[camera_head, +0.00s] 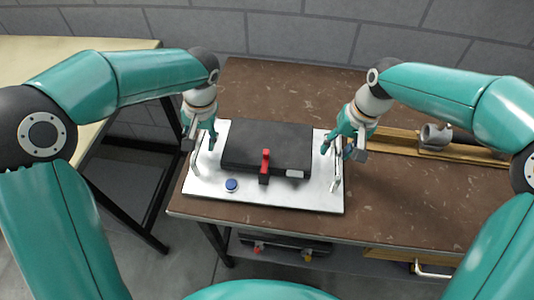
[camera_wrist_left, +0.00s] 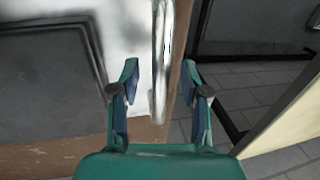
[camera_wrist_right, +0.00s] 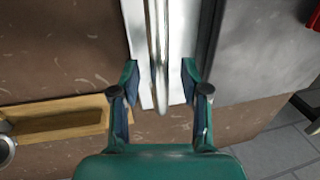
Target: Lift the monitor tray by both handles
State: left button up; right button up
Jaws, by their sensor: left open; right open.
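The monitor tray (camera_head: 310,201) is a white plate on the brown table, carrying a black flat box (camera_head: 266,146) with a red lever (camera_head: 265,160) and a blue button (camera_head: 231,185). A metal handle stands at each end. My right gripper (camera_head: 342,145) is open at the right handle (camera_head: 336,178); in the right wrist view the handle (camera_wrist_right: 158,50) runs between the open fingers. Contact cannot be told.
The brown table (camera_head: 400,205) has a wooden strip (camera_head: 395,142) and a grey cylindrical part (camera_head: 436,137) to the right. A pale table (camera_head: 60,55) stands at the left, across a gap. A grey block wall rises behind. A lower shelf holds a dark case (camera_head: 285,249).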

pick_arm(q)
grip_shut()
pick_arm(e)
grip_shut()
pick_arm(q)
jog(key=shift+r, duration=0.15)
pick_arm(e)
jog(key=shift+w+r, duration=0.1)
jog(key=shift+r, duration=0.05)
